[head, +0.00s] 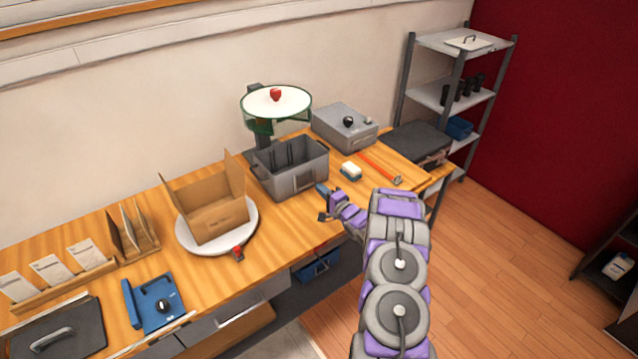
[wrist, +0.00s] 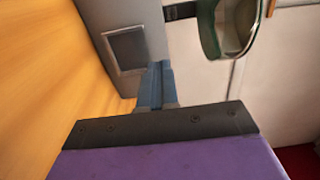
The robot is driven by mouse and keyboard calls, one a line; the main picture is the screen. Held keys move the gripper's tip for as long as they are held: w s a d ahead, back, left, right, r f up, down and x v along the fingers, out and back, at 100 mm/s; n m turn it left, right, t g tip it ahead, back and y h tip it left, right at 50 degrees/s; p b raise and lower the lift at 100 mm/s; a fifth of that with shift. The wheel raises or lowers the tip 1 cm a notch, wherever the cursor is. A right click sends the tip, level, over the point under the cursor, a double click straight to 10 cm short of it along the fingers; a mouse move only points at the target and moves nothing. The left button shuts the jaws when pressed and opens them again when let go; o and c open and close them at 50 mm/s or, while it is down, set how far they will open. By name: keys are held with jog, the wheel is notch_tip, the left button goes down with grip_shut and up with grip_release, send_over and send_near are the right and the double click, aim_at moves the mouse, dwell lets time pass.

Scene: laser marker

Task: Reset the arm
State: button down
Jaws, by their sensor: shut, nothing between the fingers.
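My gripper (head: 322,201) is at the end of my purple and grey arm, above the front of the wooden workbench (head: 290,215). It is in front of the grey open-topped box (head: 303,178), and I cannot tell if it touches the box. In the wrist view my gripper (wrist: 158,75) shows as narrow blue fingers closed together with nothing between them. The grey box with a dark square panel (wrist: 127,48) is just beyond the fingertips there.
A cardboard box (head: 212,217) stands on a round white plate (head: 185,238) to the left. A green-rimmed stand with a white top (head: 262,101) is behind the grey box. Open floor (head: 500,270) is at right.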

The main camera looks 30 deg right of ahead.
jog(key=a+r+n+g+h+b, duration=0.1)
jog(key=a+r+n+g+h, duration=0.3)
jog(key=r, duration=0.4)
jog(key=s+a+r+n+g+b, duration=0.1)
jog(key=s+a+r+n+g, duration=0.15)
jog(key=s, duration=0.25)
jog(key=s+a+r+n+g+b, duration=0.1)
jog(key=s+a+r+g, duration=0.2)
jog(key=s+a+r, duration=0.15)
jog(key=s+a+r+n+g, duration=0.1)
jog(key=s+a+n+g, duration=0.2)
jog(key=s, duration=1.1)
jog(key=s+a+r+n+g+y+b, duration=0.1)
jog(key=s+a+n+g, duration=0.2)
jog(key=s+a, duration=0.7)
jog(key=s+a+r+n+g+y+b, duration=0.1)
jog(key=s+a, duration=0.6)
jog(key=s, duration=1.2)
jog(key=r+n+g, duration=0.1)
jog(key=n+g, duration=0.1)
jog(key=g, duration=0.1)
jog(key=shift+s, duration=0.4)
